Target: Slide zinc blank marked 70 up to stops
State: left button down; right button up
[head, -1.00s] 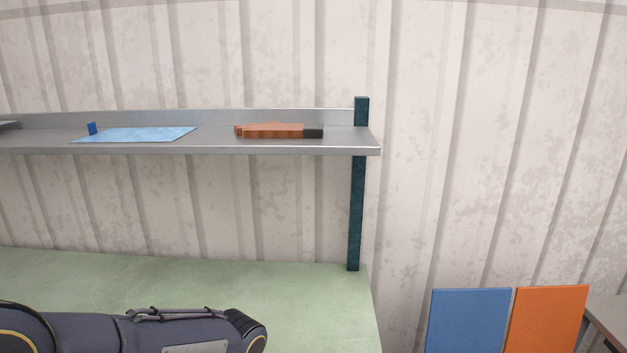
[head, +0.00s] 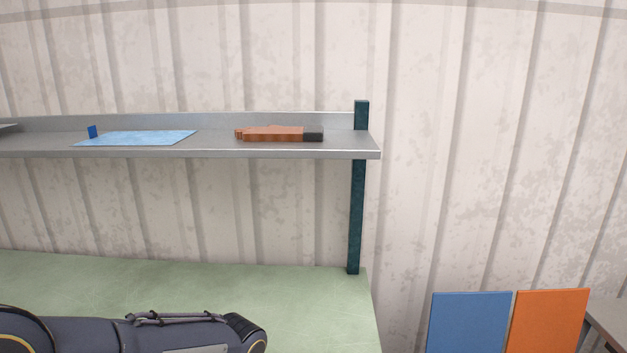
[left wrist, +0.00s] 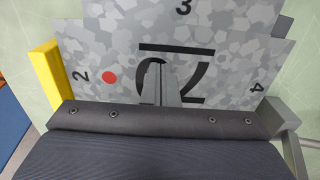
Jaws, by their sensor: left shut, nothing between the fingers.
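The zinc blank (left wrist: 215,65) shows in the left wrist view as a grey, mottled sheet with a notched outline. It bears a large black mark, seen upside down and partly covered, small numerals 2, 3 and 4, and a red dot. My left gripper (left wrist: 162,72) is shut and empty, its fingers together over the middle of the large mark. I cannot tell whether the fingertips touch the sheet. A yellow bar (left wrist: 52,75) stands along the sheet's left side. The blank's near edge is hidden. My right gripper is not in view.
In the head view, a grey shelf (head: 215,152) over the green bench top (head: 310,300) carries a light-blue sheet (head: 138,138) and an orange-brown item with a black end (head: 280,133). A blue panel (head: 470,322) and an orange panel (head: 548,322) stand at lower right.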

pick_arm(q)
jog(key=shift+f+b, duration=0.3)
jog(key=shift+f, duration=0.05)
dwell(0.6)
jog(key=shift+d, duration=0.75)
jog(key=shift+r, duration=0.1)
notch_tip(320, 180, up, 7)
jog(key=p, duration=0.5)
dwell(0.5)
